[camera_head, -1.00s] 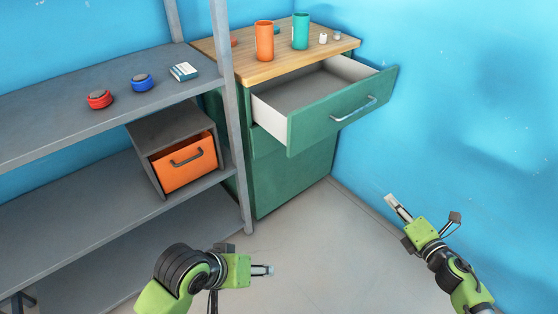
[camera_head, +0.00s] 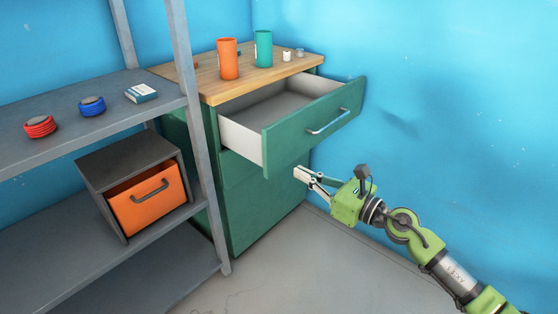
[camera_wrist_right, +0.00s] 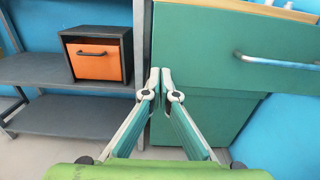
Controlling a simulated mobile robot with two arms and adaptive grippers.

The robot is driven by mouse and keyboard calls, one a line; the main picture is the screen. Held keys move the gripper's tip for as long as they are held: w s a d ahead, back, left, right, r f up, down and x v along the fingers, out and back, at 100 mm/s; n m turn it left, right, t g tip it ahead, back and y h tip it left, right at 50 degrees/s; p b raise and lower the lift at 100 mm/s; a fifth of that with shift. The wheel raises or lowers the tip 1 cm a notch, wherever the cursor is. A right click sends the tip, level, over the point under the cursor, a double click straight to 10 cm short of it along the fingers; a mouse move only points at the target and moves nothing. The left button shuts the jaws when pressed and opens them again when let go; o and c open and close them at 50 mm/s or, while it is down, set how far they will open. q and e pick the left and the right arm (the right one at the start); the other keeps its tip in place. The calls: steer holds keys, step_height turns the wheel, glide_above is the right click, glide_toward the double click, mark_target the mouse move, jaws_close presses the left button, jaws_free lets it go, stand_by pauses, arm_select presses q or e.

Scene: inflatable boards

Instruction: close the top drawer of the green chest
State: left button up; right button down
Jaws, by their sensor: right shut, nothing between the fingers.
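The green chest (camera_head: 262,207) stands against the blue wall with a wooden top. Its top drawer (camera_head: 290,140) is pulled well out, empty inside, with a grey bar handle (camera_head: 328,122) on its front. My right gripper (camera_head: 299,174) is shut and empty, just below the drawer front in the head view. In the right wrist view the fingertips (camera_wrist_right: 159,75) meet in front of the left part of the drawer front (camera_wrist_right: 200,45); whether they touch it I cannot tell. My left gripper is out of view.
A grey shelf unit (camera_head: 50,262) stands left of the chest, its post close to it. It bears a box with an orange drawer (camera_head: 150,203), a red (camera_head: 40,126) and a blue (camera_head: 92,106) round item. Orange (camera_head: 228,59) and teal (camera_head: 263,49) cylinders stand on the chest.

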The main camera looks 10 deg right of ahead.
mark_target(272, 157)
steer(key=x, duration=0.8)
steer(key=shift+w, duration=0.1)
steer(key=shift+w+a, duration=0.1)
